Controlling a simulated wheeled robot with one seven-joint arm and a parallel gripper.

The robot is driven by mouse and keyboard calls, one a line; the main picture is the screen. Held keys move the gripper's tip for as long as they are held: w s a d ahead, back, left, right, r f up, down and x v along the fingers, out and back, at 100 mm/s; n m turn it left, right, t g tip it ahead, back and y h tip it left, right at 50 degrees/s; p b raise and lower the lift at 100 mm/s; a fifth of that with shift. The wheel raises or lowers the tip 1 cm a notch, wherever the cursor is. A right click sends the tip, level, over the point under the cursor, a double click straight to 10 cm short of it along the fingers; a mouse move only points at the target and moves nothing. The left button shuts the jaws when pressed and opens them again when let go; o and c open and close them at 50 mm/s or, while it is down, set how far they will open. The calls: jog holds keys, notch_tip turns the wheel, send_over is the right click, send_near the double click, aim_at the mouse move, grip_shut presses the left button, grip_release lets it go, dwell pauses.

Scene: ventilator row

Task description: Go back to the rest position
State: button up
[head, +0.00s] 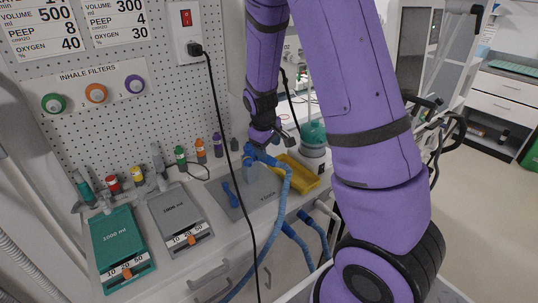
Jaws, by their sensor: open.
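My purple arm reaches in from the upper right of the head view. My gripper (281,138) is small in the picture, at the end of the arm, just above the upper end of a blue hose (284,182). It is open; whether it touches the hose cannot be told. The hose runs from a fitting on a grey panel (262,188), bends over and hangs down past the counter's front edge.
A teal 1000 ml unit (117,243) and a grey unit (172,208) lie on the left. A yellow tray (303,172) and a teal-topped device (313,134) stand right of the hose. A black power cable (228,165) hangs before the pegboard. Floor shows at right.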

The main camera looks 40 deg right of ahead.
jog(key=shift+v, duration=2.8)
